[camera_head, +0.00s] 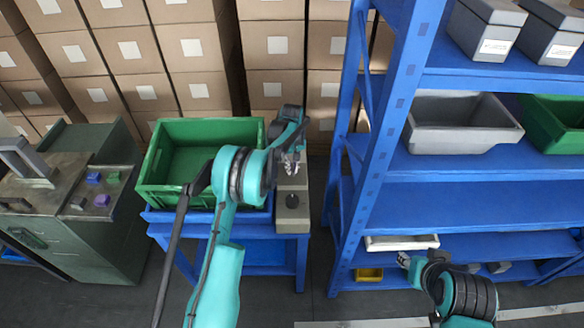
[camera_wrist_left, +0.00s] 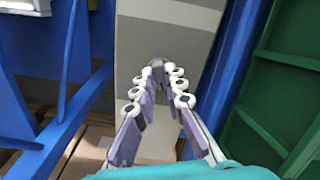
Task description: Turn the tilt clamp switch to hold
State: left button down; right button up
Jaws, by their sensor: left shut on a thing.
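A narrow grey control box (camera_head: 291,222) stands at the right end of the blue stand. My left gripper (camera_head: 291,164) reaches down over its far part. A second black knob (camera_head: 292,201) sits nearer on the box, clear of the gripper. No label is readable, so I cannot tell which knob is the tilt clamp switch or its setting. My right gripper (camera_head: 405,260) is at the lower right, by the shelf; its fingers are too small to judge.
A green crate (camera_head: 152,186) sits on the blue stand (camera_head: 247,256), just left of the grey box. A blue shelf rack (camera_head: 480,206) with bins stands at right. Stacked cartons (camera_head: 195,65) line the back. A green machine cabinet (camera_head: 100,240) stands at left.

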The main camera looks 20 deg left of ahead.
aim_at(292, 170)
pick_arm(q)
jog(key=m, duration=1)
jog(key=shift+m, duration=0.3)
dwell(0.4)
jog(key=c, duration=1.6)
grip_release()
notch_tip(292, 170, up, 12)
